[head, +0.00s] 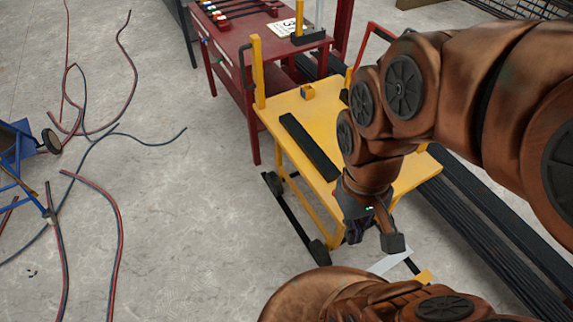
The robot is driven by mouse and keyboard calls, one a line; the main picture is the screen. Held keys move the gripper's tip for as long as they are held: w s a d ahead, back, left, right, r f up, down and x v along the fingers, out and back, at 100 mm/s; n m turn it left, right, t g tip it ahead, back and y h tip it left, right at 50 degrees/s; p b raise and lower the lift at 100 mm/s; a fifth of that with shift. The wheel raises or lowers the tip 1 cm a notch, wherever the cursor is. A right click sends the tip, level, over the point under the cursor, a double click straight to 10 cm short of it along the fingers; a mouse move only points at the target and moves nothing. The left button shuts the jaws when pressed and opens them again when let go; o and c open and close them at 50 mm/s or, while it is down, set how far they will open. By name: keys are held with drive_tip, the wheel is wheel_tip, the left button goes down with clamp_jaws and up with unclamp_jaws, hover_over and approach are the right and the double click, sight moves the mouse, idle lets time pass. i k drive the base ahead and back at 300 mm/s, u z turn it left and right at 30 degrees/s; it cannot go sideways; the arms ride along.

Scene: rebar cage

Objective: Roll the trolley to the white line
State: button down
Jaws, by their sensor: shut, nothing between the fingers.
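A yellow flat-topped trolley (277,110) with upright yellow posts stands in the middle of the head view. Dark wheel-like parts show at its foot, near the floor.
A red bench (228,38) with tools stands behind the trolley. Long dark bars (482,228) lie on the floor at the right. At the left are a blue wheeled frame (22,150) and loose red and dark hoses (115,225). Grey floor between the hoses and trolley is clear.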

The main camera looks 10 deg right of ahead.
sight(302, 121)
drive_tip(key=k, duration=0.45)
drive_tip(key=u, duration=1)
drive_tip(key=i, duration=0.9)
drive_tip(key=u, duration=0.15)
